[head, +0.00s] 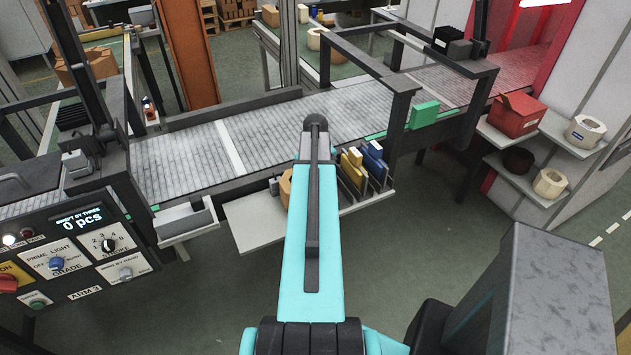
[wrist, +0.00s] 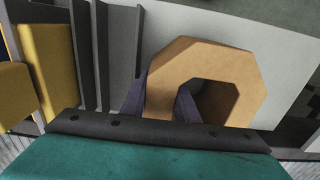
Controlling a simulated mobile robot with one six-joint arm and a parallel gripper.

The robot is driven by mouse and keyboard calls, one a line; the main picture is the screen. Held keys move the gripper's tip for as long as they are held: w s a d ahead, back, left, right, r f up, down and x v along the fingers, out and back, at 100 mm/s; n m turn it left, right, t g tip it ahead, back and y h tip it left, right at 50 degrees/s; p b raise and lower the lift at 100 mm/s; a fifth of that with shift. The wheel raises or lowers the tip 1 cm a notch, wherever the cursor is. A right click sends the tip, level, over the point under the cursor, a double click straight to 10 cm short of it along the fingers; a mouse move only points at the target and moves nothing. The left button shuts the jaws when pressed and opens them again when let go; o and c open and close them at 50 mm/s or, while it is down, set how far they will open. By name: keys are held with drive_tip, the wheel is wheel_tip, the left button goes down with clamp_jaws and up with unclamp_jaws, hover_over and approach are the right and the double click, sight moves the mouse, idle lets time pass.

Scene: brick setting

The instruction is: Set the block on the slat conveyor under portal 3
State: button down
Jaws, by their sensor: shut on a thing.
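The block is a tan eight-sided ring with a hole (wrist: 205,60). My gripper (wrist: 162,92) is shut on its wall, one dark finger outside and one in the hole. In the head view the block (head: 286,188) shows partly beside my turquoise arm, over a light grey shelf (head: 256,226); I cannot tell whether it touches the shelf. My gripper is hidden behind the arm there. The slat conveyor (head: 270,126) runs behind the shelf, its grey slats bare in the middle. Dark portals stand over it at left (head: 112,130) and right (head: 398,105). No portal number is readable.
Yellow (head: 352,163) and blue (head: 375,160) pieces stand between dark dividers right of the block. A green box (head: 423,114) sits at the conveyor's near edge. A control panel (head: 75,255) marked ARM 3 stands at left. A red bin (head: 515,115) is at right.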

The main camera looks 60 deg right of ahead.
idle(0.4)
drive_tip(key=c, duration=1.7)
unclamp_jaws()
drive_tip(key=shift+f, duration=0.1)
drive_tip(key=shift+o, duration=0.2)
drive_tip(key=shift+r, duration=0.2)
drive_tip(key=shift+r+b, duration=2)
drive_tip(key=shift+r, duration=3.95)
